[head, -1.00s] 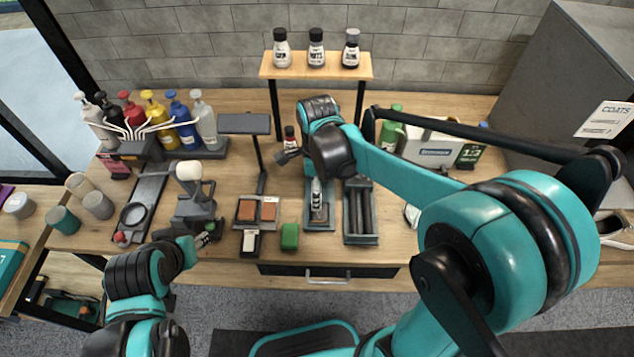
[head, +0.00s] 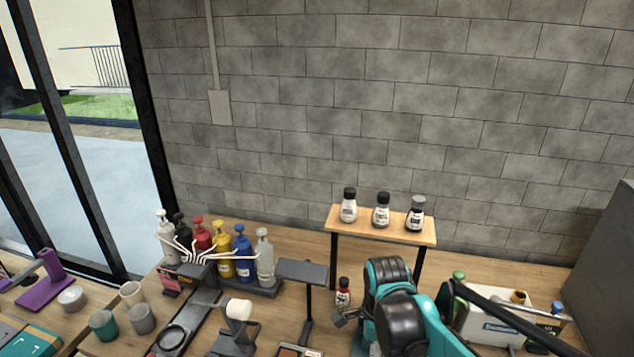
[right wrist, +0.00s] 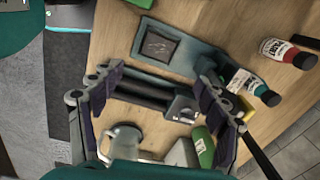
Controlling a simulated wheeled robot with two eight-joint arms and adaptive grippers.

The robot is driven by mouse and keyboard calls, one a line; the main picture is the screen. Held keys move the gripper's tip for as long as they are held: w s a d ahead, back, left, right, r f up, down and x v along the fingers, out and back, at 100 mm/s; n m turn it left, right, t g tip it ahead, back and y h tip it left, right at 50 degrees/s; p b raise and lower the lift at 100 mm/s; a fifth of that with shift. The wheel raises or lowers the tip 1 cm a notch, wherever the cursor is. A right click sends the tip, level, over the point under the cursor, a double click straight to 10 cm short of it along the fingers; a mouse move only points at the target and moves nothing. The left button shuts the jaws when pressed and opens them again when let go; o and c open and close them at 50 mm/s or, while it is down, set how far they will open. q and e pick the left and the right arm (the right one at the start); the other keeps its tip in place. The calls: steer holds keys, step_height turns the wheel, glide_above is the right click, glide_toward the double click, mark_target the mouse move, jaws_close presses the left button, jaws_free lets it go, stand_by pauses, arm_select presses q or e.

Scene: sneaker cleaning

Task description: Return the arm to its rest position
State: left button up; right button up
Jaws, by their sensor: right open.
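My right arm is in the lower right of the head view, and its gripper (head: 346,318) is beside a small bottle with a red label (head: 342,291) on the bench. In the right wrist view my right gripper (right wrist: 160,75) is open, with two dark fingers spread wide and nothing between them. Below it lie a tray with a dark square recess (right wrist: 160,47) and a tray with dark bars. My left gripper is out of view.
A wooden shelf (head: 345,223) with three bottles stands behind the arm. Several pump bottles (head: 222,250) stand in a rack at left, with a dark stand (head: 303,271) beside them. A white box (head: 490,325) and a grey cabinet (head: 605,270) are at right.

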steer(key=s+d+r+n+t, duration=0.1)
steer(key=s+d+n+t, duration=0.1)
steer(key=s+n, duration=0.3)
steer(key=s+d+r+n+t, duration=0.1)
steer(key=s+n+t, duration=0.3)
steer(key=n, duration=1)
steer(key=shift+s+d+r+t, duration=0.25)
steer(key=shift+s+d+t, duration=0.1)
steer(key=shift+d, duration=0.5)
